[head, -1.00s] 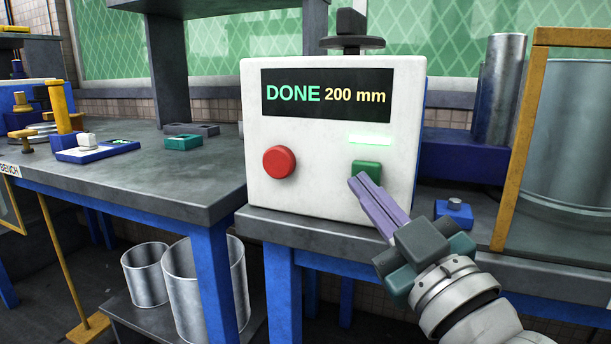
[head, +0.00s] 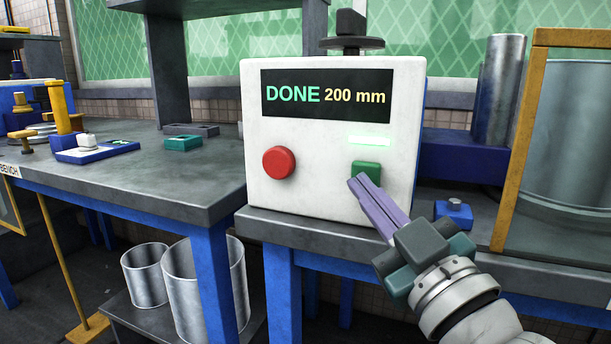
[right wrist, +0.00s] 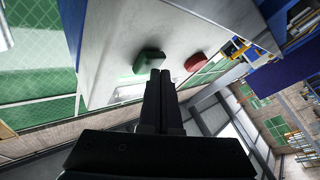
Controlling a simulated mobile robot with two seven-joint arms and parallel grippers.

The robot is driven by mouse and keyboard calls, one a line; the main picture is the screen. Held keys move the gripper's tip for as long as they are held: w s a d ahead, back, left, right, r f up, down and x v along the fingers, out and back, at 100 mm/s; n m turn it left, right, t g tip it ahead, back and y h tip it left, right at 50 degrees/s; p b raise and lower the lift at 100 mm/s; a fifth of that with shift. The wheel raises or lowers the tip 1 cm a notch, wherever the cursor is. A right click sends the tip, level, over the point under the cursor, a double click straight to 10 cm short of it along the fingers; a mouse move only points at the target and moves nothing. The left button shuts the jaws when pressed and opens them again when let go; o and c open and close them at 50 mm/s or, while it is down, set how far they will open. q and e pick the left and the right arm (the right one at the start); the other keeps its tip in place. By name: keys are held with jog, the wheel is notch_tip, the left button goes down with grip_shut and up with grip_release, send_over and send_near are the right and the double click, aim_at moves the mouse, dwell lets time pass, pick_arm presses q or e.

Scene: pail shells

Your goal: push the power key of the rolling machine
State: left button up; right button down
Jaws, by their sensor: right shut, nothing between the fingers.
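The rolling machine's white control box (head: 330,190) stands on the bench, with a dark display (head: 327,92) reading "DONE 200 mm". A green key (head: 367,170) is at the lower right of its face, under a lit green strip (head: 369,141). A round red button (head: 279,162) is at the lower left. My right gripper (head: 358,183) is shut and empty, its fingertips just below and in front of the green key. In the right wrist view the tips (right wrist: 160,74) are close to the green key (right wrist: 148,60); I cannot tell if they touch. My left gripper is out of view.
A gold-framed clear guard (head: 519,140) stands right of the box, with a metal cylinder (head: 499,90) behind. A small blue block (head: 454,210) sits beside my gripper. The left bench (head: 150,180) holds small tools. Metal shells (head: 185,290) stand on a low shelf.

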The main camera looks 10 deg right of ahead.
jog(key=shift+w+d, duration=0.1)
jog(key=shift+w, duration=0.05)
dwell(0.5)
jog(key=shift+w+d, duration=0.15)
dwell(0.4)
jog(key=shift+s+a, duration=0.2)
jog(key=shift+s, duration=0.05)
jog(key=s+a+p, duration=0.3)
jog(key=s, duration=0.2)
jog(key=shift+a, duration=0.2)
